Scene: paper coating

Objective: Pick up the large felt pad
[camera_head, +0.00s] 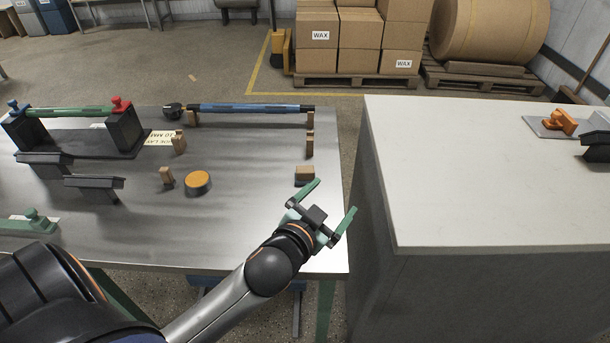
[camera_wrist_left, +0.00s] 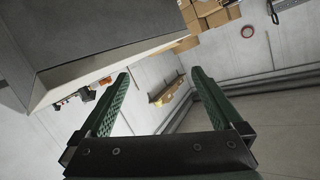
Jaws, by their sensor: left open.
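My left gripper (camera_head: 335,196) is open and empty above the right edge of the metal table (camera_head: 235,235). Its green fingers point away and to the right. In the left wrist view the open fingers (camera_wrist_left: 160,76) have nothing between them. Two others, a small block (camera_head: 166,176) and another block (camera_head: 179,143), are further left. My right gripper is not in view.
A round orange-topped disc (camera_head: 197,182) lies mid-table. A blue bar (camera_head: 250,108) runs along the back. A dark stand with a green roller (camera_head: 70,112) is at left. A grey cabinet (camera_head: 480,190) stands at right across a narrow gap. The table's front right is clear.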

